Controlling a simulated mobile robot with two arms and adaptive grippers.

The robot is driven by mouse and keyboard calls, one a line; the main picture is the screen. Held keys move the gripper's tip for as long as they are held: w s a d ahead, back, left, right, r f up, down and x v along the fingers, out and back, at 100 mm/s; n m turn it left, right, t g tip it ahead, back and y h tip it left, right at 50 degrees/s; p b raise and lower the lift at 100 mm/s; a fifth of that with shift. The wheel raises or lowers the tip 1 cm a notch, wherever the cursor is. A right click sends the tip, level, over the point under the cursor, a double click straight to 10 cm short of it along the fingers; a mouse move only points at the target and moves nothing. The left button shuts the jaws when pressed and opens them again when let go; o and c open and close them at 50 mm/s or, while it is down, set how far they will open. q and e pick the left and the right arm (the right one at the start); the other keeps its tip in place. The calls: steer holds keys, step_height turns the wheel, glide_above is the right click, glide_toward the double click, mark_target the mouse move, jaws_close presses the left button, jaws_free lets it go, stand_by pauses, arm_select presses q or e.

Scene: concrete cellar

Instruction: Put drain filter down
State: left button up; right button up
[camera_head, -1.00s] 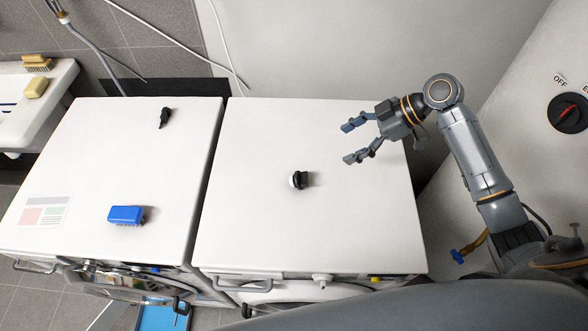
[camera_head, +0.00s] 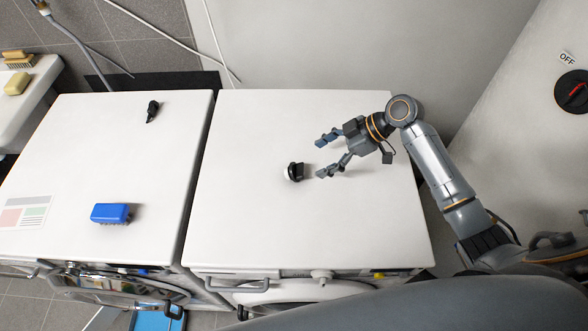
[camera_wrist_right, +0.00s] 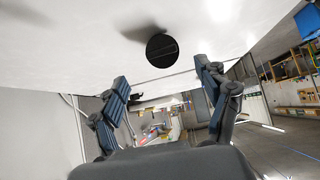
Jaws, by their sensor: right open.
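My right gripper (camera_head: 321,157) is open and empty, just right of the filter in the head view. Its lower fingertip is close to the filter, with a small gap showing. The open fingers (camera_wrist_right: 160,72) also show in the wrist view. My left gripper is not in view.
The left-hand white machine (camera_head: 80,150) bears a blue brush (camera_head: 110,213) and a small black item (camera_head: 152,111). A sink (camera_head: 25,105) with a brush and soap is at far left. A blue tray (camera_head: 158,318) lies below in front. The right-hand top is otherwise clear.

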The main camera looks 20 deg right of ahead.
mark_target(303, 169)
steer(key=shift+x, duration=1.1)
steer(key=shift+w+a+f+p, duration=0.1)
steer(key=shift+a+f+p, duration=0.2)
steer(key=shift+a+p, duration=0.15)
steer(key=p+x, duration=0.1)
steer(key=x, duration=0.2)
steer(key=shift+a+f+p, duration=0.2)
steer(key=shift+f+p, duration=0.1)
steer(key=shift+p, duration=0.05)
steer(key=shift+a+f, duration=0.25)
steer(key=shift+f, duration=0.1)
steer(key=shift+d, duration=0.1)
steer(key=c, duration=1.3)
